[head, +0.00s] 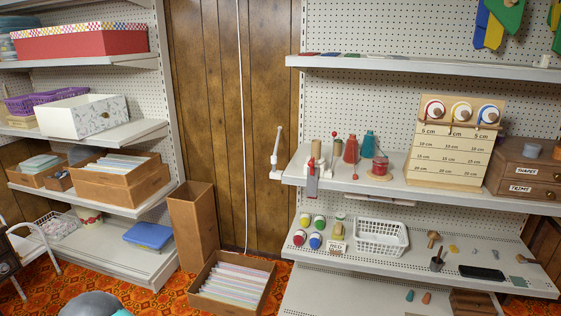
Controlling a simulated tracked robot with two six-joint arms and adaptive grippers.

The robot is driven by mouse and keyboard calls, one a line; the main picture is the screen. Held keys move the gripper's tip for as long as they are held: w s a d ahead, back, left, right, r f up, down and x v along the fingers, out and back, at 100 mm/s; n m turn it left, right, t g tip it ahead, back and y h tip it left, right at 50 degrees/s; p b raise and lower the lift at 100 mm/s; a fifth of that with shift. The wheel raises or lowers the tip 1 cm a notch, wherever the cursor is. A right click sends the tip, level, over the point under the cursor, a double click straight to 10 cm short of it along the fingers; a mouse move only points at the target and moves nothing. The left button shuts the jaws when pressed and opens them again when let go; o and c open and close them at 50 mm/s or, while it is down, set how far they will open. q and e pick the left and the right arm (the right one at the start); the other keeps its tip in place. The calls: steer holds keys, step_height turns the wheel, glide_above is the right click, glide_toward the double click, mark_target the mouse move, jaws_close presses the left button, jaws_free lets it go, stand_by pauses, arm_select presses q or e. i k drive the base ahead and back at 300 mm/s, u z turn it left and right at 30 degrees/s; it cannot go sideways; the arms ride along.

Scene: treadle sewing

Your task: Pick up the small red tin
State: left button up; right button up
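A small red round container (380,166) stands on a round wooden base on the middle right shelf (400,187). It looks like the small red tin, but it is too small in the picture to be sure. A red bottle (350,150) and a teal bottle (368,144) stand just to its left and behind it. Neither of my grippers shows in the head view.
A tall wooden measuring board (446,146) with three spools stands right of the container. A red-and-grey clamp-like piece (313,180) sits at the shelf's front left. Below are a white basket (381,238) and several coloured spools. A file box (232,282) stands on the floor.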

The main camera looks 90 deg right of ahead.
mark_target(380, 166)
steer(key=u, duration=1.55)
steer(key=i, duration=0.1)
steer(key=z, duration=2.45)
steer(key=i, duration=0.15)
steer(key=z, duration=2.05)
steer(key=k, duration=0.5)
steer(key=z, duration=0.25)
steer(key=i, duration=1.55)
steer(key=u, duration=0.3)
